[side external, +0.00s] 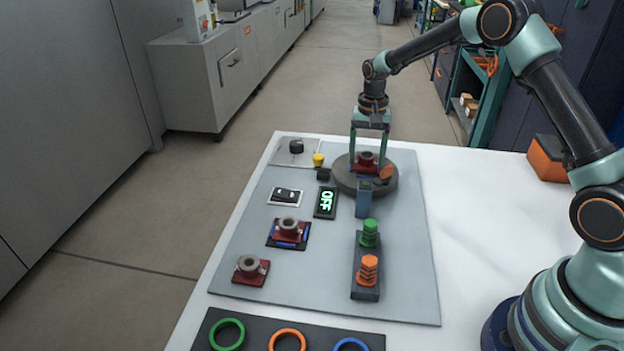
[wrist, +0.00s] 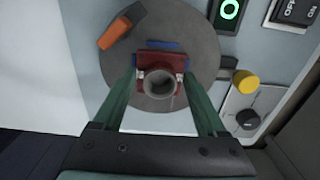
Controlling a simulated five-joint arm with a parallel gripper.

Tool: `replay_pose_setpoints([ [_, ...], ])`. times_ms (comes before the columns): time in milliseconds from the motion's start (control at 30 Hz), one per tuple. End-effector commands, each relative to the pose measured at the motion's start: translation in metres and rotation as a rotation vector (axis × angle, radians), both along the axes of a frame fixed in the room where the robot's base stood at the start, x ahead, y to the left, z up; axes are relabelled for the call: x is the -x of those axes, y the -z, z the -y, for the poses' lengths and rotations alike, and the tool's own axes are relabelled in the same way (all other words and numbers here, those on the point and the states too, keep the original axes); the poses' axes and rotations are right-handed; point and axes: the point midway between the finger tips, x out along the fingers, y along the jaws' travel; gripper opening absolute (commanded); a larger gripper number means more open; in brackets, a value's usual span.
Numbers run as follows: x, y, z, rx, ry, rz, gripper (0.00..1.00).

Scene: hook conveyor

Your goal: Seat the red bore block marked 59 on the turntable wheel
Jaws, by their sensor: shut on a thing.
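The red bore block (side external: 367,158) with a grey ring on top is between the fingers of my gripper (side external: 368,163), over the grey round turntable wheel (side external: 346,181). In the wrist view the gripper (wrist: 161,77) is shut on the sides of the block (wrist: 173,61). The block appears upright, and blue strips on the wheel (wrist: 200,45) show beside it. I cannot tell whether its underside touches the wheel. The number 59 is not readable. Two similar red blocks stand on the grey board, one on a dark pad (side external: 288,232), one nearer the front (side external: 251,269).
An orange piece (side external: 386,172) sits on the wheel's right. A grey-blue post (side external: 363,198) stands in front. A rack with green and orange bolt-like parts (side external: 368,248) is nearer the front. A yellow button (side external: 318,159) is left of the wheel.

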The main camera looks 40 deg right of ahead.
Motion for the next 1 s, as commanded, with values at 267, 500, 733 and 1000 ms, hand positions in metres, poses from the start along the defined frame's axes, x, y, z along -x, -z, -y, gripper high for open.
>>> replay_pose_setpoints([
  [267, -0.0005, 0.0018, 0.0001, 0.0, 0.0, 0.001, 0.0],
  [500, -0.0005, 0.0017, 0.0001, 0.0, 0.0, 0.001, 0.0],
  [733, -0.0005, 0.0029, 0.0001, 0.0, 0.0, 0.001, 0.0],
  [1000, -0.0005, 0.0059, 0.0001, 0.0, 0.0, 0.001, 0.0],
])
